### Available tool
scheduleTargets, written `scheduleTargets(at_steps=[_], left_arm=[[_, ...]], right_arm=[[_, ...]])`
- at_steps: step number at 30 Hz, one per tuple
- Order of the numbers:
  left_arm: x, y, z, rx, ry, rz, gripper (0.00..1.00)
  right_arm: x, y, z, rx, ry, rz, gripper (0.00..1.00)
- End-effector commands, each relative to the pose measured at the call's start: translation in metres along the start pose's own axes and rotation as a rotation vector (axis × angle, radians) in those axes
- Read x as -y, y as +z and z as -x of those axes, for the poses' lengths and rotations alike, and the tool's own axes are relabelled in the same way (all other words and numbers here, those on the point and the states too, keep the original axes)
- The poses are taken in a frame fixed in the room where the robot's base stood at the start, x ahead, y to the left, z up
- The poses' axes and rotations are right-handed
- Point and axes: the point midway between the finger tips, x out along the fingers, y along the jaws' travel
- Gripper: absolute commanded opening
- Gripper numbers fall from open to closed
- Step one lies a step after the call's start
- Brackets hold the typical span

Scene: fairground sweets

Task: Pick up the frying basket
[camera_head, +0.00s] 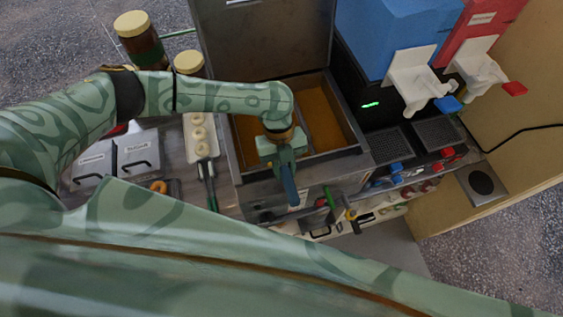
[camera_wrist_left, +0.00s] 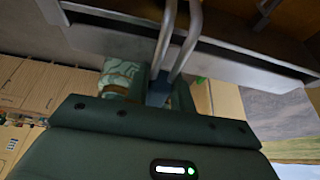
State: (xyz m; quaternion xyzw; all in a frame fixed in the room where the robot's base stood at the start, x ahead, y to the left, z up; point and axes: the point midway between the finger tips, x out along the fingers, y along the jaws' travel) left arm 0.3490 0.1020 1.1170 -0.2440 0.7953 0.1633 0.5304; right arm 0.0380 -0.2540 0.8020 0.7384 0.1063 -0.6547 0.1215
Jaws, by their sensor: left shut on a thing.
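My left gripper (camera_head: 286,165) reaches over the front of the metal fryer (camera_head: 357,133), which holds orange-brown oil. The gripper is shut on the blue handle (camera_head: 291,189) of the frying basket, and the handle's end points toward the front. In the left wrist view, two bare metal rods (camera_wrist_left: 178,38) of the basket run from the blue grip (camera_wrist_left: 159,91) between my fingers up past the fryer's edge. The basket's mesh is not clearly visible, and my arm covers part of the fryer. I cannot tell how deep the basket sits. My right gripper is not in view.
A tray of pale rings (camera_head: 200,137) and two lidded metal bins (camera_head: 137,154) stand left of the fryer. Lidded jars (camera_head: 139,38) are behind. Blue and red dispensers (camera_head: 398,30) stand at the right. Tools hang along the front below the fryer.

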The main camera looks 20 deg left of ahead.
Motion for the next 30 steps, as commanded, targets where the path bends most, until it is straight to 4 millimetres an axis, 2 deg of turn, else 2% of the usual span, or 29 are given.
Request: scheduleTargets(at_steps=[5, 15, 21, 25, 30], left_arm=[[0.001, -0.009, 0.026, 0.004, -0.003, -0.004, 0.0], [0.001, -0.041, 0.101, 0.005, -0.004, -0.005, 0.0], [0.0, -0.057, 0.139, 0.005, -0.002, -0.005, 0.0], [0.0, -0.064, 0.153, 0.004, -0.001, -0.004, 0.0], [-0.004, -0.08, 0.153, -0.001, 0.001, -0.004, 0.0]], right_arm=[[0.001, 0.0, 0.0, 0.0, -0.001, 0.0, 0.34], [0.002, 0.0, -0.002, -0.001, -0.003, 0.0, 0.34], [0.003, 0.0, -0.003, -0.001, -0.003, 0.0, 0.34], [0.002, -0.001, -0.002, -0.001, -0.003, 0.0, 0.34], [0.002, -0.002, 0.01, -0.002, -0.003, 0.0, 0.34]])
